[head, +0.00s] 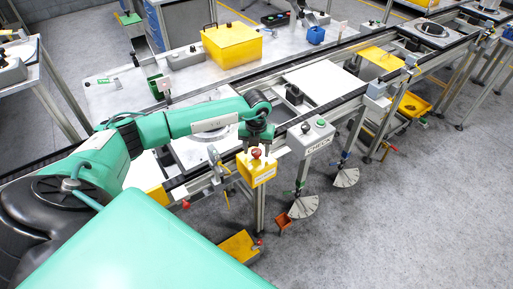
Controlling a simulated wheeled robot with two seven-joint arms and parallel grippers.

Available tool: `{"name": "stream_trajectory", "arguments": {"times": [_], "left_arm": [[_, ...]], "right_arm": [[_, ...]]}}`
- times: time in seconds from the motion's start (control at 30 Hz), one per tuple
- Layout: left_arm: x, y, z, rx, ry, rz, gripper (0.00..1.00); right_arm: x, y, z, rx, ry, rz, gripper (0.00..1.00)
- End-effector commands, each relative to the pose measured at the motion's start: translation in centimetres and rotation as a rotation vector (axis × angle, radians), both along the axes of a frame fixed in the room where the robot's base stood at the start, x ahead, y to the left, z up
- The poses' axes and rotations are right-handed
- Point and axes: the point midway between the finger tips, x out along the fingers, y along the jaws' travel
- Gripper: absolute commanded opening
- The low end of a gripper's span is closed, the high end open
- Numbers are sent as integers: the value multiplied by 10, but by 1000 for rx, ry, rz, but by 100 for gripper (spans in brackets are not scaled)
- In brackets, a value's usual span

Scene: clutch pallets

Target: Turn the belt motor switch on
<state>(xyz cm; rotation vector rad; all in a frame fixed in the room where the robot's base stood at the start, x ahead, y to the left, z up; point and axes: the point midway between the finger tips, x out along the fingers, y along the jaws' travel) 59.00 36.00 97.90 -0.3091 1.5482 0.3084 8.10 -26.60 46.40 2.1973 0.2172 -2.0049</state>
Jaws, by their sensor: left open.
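A yellow box (257,172) with a red knob (256,153) on top and a small unreadable label is mounted on the conveyor's near side. It looks like the belt motor switch, but its on or off state is too small to tell. My left gripper (257,142) is open and points down just above the red knob. I cannot tell whether its fingers touch the knob or stand around it. My right gripper is out of view.
A grey box (311,137) marked CHECK, with buttons on top, stands to the right of the yellow box. The conveyor runs diagonally behind, carrying white pallets (325,82). A yellow case (232,45) sits on the table beyond. The grey floor at right front is clear.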

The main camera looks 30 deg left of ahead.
Motion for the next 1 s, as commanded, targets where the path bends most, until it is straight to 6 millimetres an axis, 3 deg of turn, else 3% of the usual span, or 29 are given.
{"name": "stream_trajectory", "arguments": {"times": [0.03, 0.27, 0.67, 1.0], "left_arm": [[0, 0, 0, 0, 0, 0, 54], [0, 0, 1, 0, 0, 0, 11], [1, 0, -2, 2, -1, -73, 11], [1, 1, -4, 1, -3, -336, 11]], "right_arm": [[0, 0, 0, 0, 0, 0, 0], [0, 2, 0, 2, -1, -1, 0], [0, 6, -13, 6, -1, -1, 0], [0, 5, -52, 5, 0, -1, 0]]}}
